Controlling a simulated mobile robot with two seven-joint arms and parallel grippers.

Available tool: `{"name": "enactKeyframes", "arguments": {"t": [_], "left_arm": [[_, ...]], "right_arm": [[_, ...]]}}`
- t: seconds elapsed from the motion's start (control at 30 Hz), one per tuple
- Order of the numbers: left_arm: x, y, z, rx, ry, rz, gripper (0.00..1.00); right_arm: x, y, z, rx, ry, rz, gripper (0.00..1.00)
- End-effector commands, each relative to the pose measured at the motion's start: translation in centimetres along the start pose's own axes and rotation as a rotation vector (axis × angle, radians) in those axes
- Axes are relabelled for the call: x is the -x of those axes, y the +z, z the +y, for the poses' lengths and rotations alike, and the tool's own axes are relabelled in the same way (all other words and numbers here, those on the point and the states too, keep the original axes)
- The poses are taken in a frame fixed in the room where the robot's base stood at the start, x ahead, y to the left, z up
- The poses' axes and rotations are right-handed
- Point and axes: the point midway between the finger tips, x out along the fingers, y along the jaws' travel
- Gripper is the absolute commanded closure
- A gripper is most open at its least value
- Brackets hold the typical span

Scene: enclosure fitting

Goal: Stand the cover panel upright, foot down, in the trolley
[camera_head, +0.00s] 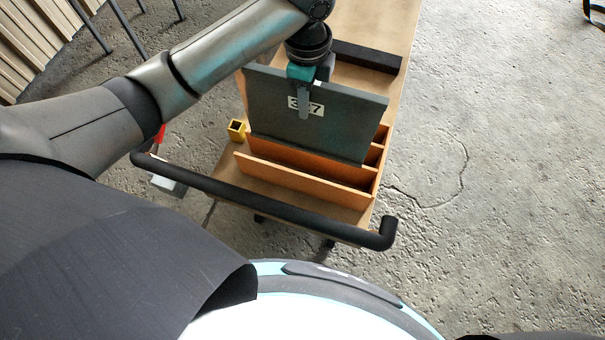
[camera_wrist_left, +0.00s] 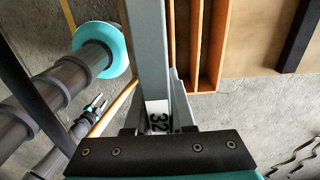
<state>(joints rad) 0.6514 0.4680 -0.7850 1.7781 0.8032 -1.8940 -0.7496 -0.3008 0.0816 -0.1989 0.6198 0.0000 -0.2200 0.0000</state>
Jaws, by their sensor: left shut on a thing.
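The cover panel is a flat dark grey plate (camera_head: 345,115) with a white number label near its upper middle. It stands roughly upright at the trolley's orange slotted rack (camera_head: 300,183), its lower edge along a divider. I cannot tell whether that edge sits inside a slot or just above it. My left gripper (camera_head: 303,100) comes down from above and is shut on the panel's upper edge, beside the label. In the left wrist view the panel (camera_wrist_left: 148,45) runs away between the fingers (camera_wrist_left: 160,118), with part of the label visible.
The trolley (camera_head: 375,25) has a tan top and a black handle bar (camera_head: 270,207) at the near end. A dark block (camera_head: 367,55) lies behind the panel. A small yellow holder (camera_head: 237,130) is at the left edge. Concrete floor to the right is free.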

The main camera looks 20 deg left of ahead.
Motion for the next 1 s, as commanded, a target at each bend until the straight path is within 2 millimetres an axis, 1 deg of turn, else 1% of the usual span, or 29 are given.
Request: {"name": "enactKeyframes", "arguments": {"t": [0.07,0.17,0.5,0.6,0.73,0.93,1.0], "left_arm": [[-0.7,0.0,0.0,-0.008,-0.001,0.001,1.0],[-2.6,0.0,0.1,-0.01,0.001,0.001,1.0],[-10.6,0.0,0.0,-0.009,0.0,0.001,1.0],[-12.7,0.0,0.0,-0.009,-0.001,0.0,1.0],[-14.6,0.0,-0.1,-0.01,-0.002,0.001,1.0],[-15.8,0.0,-0.1,-0.009,-0.005,0.002,1.0],[-16.5,0.0,-0.1,-0.009,-0.003,0.001,1.0]], "right_arm": [[-0.1,0.0,0.0,0.0,0.0,0.0,0.5],[-0.6,0.0,0.0,0.0,0.0,0.0,0.5],[-2.4,0.2,-0.1,0.0,-0.001,0.001,0.5],[-2.9,0.2,-0.1,0.0,-0.001,0.001,0.5],[-3.4,0.2,-0.2,0.0,-0.002,0.001,0.5],[-3.6,0.2,-0.3,0.0,-0.003,0.001,0.5],[-3.9,0.2,-0.3,0.0,-0.003,0.001,0.5]]}}
